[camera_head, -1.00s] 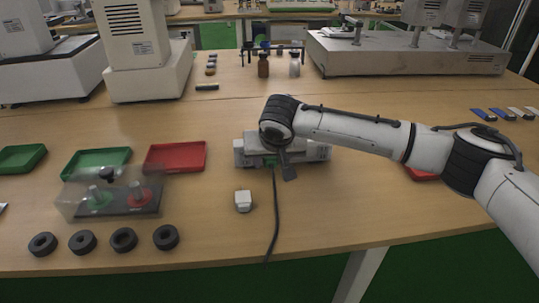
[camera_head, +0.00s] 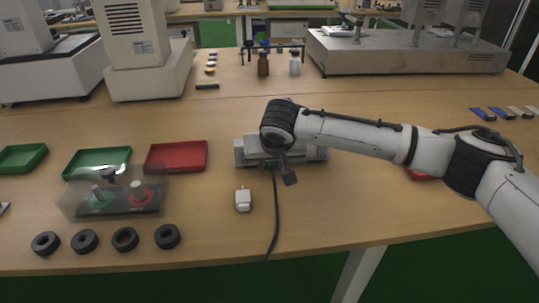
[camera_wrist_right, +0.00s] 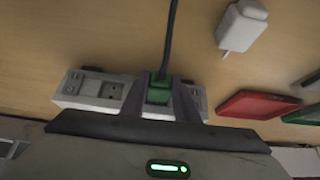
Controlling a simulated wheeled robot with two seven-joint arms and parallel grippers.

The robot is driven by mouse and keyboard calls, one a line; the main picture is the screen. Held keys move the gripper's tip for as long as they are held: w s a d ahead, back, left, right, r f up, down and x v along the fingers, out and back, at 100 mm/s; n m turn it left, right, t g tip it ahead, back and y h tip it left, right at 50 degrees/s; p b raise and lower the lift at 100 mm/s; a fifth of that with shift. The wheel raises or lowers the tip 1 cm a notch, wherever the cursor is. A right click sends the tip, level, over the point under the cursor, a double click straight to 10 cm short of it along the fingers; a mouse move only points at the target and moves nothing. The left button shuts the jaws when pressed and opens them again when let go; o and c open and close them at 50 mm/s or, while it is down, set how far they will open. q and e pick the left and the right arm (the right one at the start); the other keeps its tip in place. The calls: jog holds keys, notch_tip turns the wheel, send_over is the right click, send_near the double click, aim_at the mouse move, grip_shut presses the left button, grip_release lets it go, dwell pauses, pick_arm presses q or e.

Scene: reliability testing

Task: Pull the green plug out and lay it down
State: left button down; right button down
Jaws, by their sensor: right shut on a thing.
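The green plug (camera_wrist_right: 159,88) with its dark cable sits between the two fingers of my right gripper (camera_wrist_right: 160,103), which is shut on it. In the wrist view it overlaps the white socket strip (camera_wrist_right: 95,87), with an empty outlet beside it. I cannot tell whether it is still seated in its socket. In the head view my right gripper (camera_head: 279,166) is at the front of the strip (camera_head: 312,153) and the plug (camera_head: 270,164) is mostly hidden. My left gripper is not in view.
A white adapter (camera_head: 243,201) lies left of the cable. A red tray (camera_head: 176,156), green trays (camera_head: 97,162) and a clear-covered box (camera_head: 120,196) are farther left, with several black rings (camera_head: 125,238) in front.

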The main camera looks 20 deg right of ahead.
jog(key=shift+s+a+r+p, duration=0.1)
jog(key=shift+s+a+p, duration=0.05)
jog(key=shift+s+p, duration=0.65)
jog(key=shift+s+a+p, duration=0.1)
jog(key=shift+s+p, duration=0.35)
jog(key=shift+s, duration=0.5)
jog(key=shift+s, duration=0.2)
jog(key=shift+s+p, duration=0.1)
jog(key=shift+p, duration=0.55)
jog(key=shift+f, duration=1)
jog(key=c, duration=1.3)
grip_release()
